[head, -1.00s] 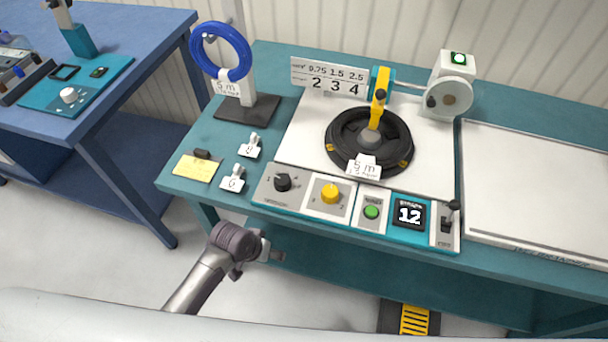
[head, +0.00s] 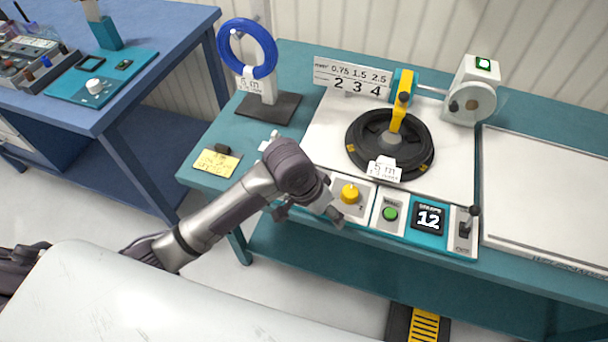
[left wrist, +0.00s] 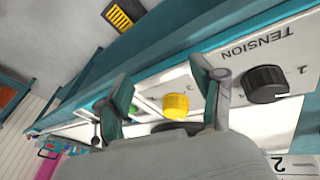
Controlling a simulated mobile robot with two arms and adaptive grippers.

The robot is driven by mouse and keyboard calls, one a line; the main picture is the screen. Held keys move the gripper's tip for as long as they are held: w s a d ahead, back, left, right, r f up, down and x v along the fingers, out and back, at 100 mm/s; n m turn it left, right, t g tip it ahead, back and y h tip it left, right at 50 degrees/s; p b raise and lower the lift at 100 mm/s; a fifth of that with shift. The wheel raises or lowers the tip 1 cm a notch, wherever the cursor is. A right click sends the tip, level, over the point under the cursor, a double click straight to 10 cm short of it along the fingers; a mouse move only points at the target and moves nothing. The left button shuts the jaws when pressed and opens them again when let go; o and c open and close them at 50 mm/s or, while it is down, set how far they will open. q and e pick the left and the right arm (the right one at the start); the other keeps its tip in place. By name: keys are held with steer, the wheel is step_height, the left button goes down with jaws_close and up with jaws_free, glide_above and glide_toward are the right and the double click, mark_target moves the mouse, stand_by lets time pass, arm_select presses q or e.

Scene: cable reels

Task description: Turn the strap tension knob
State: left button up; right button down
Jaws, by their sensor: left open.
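The black tension knob (left wrist: 265,84) sits on a light panel marked TENSION, at the right in the left wrist view. In the head view it is hidden behind my left arm. My left gripper (head: 309,213) is open and empty at the front edge of the control panel. Its two fingers also show in the left wrist view (left wrist: 163,80), with the black knob outside them, to the right. The yellow knob (head: 350,193) is beside the gripper in the head view and shows beyond the fingers in the left wrist view (left wrist: 176,105). My right gripper is not in view.
A green button (head: 390,214), a display reading 12 (head: 429,218) and a lever switch (head: 466,226) continue the panel rightward. Behind it stands a black reel (head: 362,158) with a yellow arm. A blue coil (head: 270,50) hangs at the back left. A yellow note (head: 217,163) lies left.

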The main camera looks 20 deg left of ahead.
arm_select(q)
steer(key=shift+g+y, duration=0.5)
steer(key=shift+y, duration=0.2)
steer(key=w+r, duration=0.1)
steer(key=w+a+r, duration=0.1)
steer(key=w+r, duration=0.2)
steer(key=shift+w+a+r, duration=0.2)
steer(key=shift+a+r, duration=0.15)
steer(key=shift+r, duration=0.05)
steer(key=w+a+r+n+g+y, duration=0.1)
steer(key=w+a+r+n+y, duration=0.1)
steer(key=w+a+r, duration=0.35)
steer(key=f, duration=0.7)
steer(key=s+f+p, duration=0.1)
steer(key=f, duration=0.3)
steer(key=shift+a+f, duration=0.15)
steer(key=shift+a, duration=0.15)
steer(key=shift+c, duration=0.3)
steer(key=c, duration=1.1)
